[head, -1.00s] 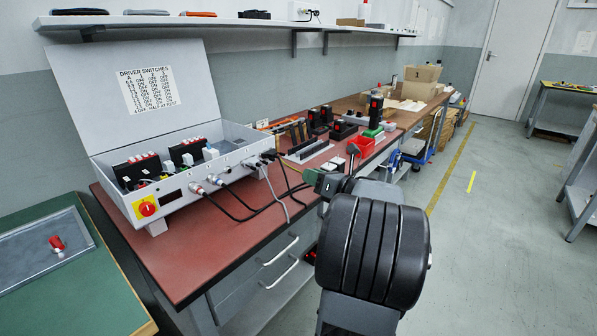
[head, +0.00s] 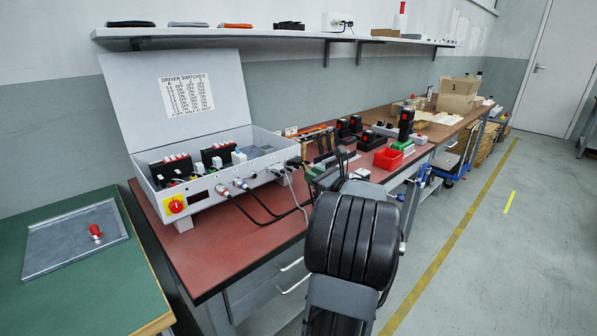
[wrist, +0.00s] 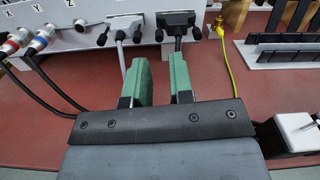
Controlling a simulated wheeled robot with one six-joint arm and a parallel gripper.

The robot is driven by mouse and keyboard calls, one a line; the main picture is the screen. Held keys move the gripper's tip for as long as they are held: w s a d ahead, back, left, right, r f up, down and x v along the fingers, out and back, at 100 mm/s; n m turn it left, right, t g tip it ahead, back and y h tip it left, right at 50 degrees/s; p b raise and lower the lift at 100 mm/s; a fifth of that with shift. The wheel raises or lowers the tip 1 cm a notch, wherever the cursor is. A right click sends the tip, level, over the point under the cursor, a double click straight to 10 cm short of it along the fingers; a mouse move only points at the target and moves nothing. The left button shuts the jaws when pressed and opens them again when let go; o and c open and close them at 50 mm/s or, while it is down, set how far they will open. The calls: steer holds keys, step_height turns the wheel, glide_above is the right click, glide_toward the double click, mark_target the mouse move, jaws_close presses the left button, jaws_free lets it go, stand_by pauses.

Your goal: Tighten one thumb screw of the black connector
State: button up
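The black connector (wrist: 178,19) is plugged into the front of the grey control box, with a dark cable hanging from it. In the head view, the black connector (head: 294,163) is at the box's right end. A lighter grey connector (wrist: 124,26) with a grey cable is to its left. My gripper (wrist: 161,62) has two green fingers, open with a gap and nothing between them. The fingertips point at the box front, just below and in front of the two connectors, apart from both as far as I can tell. In the head view my arm hides most of the gripper.
The control box (head: 188,203) stands on the red bench top (head: 235,249). Round plugs (wrist: 41,38) with black cables are to the left. A yellow cable (wrist: 229,62) and a black-slotted rack (wrist: 280,52) are to the right. A red bin (head: 388,159) is further along.

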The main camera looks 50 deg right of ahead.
mark_target(298, 168)
steer(key=shift+w+d, duration=0.15)
steer(key=shift+w, duration=2.75)
jaws_close()
